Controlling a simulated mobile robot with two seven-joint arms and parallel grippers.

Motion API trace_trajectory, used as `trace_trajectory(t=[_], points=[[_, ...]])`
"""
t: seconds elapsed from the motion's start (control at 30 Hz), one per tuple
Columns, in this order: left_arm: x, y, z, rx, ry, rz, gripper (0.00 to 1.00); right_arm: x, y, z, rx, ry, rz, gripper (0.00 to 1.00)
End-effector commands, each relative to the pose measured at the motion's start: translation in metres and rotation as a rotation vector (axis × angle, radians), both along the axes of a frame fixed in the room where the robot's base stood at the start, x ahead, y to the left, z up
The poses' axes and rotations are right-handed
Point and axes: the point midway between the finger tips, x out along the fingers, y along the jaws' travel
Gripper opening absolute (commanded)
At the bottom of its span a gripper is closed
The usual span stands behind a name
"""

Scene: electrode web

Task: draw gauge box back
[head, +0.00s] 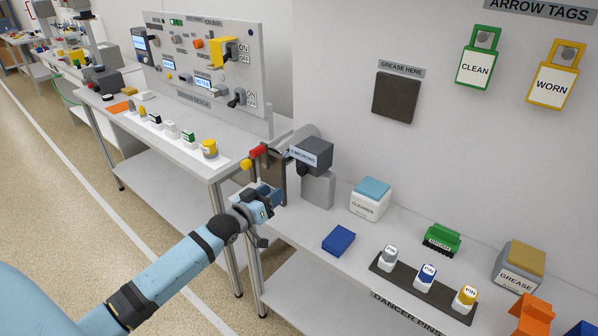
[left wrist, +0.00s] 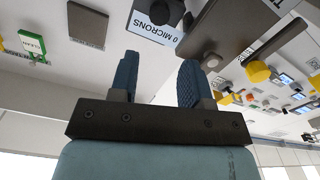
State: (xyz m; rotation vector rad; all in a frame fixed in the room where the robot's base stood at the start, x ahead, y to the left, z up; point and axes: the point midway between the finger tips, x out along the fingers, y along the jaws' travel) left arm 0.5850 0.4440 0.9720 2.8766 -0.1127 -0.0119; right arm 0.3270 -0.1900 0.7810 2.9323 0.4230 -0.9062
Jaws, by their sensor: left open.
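The gauge box (head: 316,153) is a dark grey box with a pale label and a dark round knob below it. It sits on a light grey block stand at the left end of the near bench. In the left wrist view its label (left wrist: 146,32) reads 0 MICRONS, upside down, beyond my fingertips. My left gripper (head: 276,194) is open, below and left of the gauge box, apart from it as far as I can tell. Its two blue fingers (left wrist: 156,72) have nothing between them in the left wrist view. My right gripper is not in view.
A dark upright plate (head: 271,178) with red and yellow knobs stands just left of the box. A blue block (head: 338,239), a cleaner box (head: 370,199) and a pin rack (head: 424,287) lie to the right. A switch panel (head: 205,65) stands on the far bench.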

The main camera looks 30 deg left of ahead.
Motion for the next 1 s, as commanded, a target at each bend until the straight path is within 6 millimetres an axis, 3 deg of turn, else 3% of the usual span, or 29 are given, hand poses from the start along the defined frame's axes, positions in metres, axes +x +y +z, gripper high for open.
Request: trace_trajectory(t=[0.4,0.6,1.0], points=[[0.082,-0.007,0.001,0.001,0.000,0.000,0.43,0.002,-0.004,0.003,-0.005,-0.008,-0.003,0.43],[0.113,-0.009,0.001,0.001,-0.001,0.000,0.43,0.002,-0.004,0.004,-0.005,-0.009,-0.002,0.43],[0.127,-0.011,0.000,0.002,0.001,0.000,0.43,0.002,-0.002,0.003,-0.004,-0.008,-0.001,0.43]])
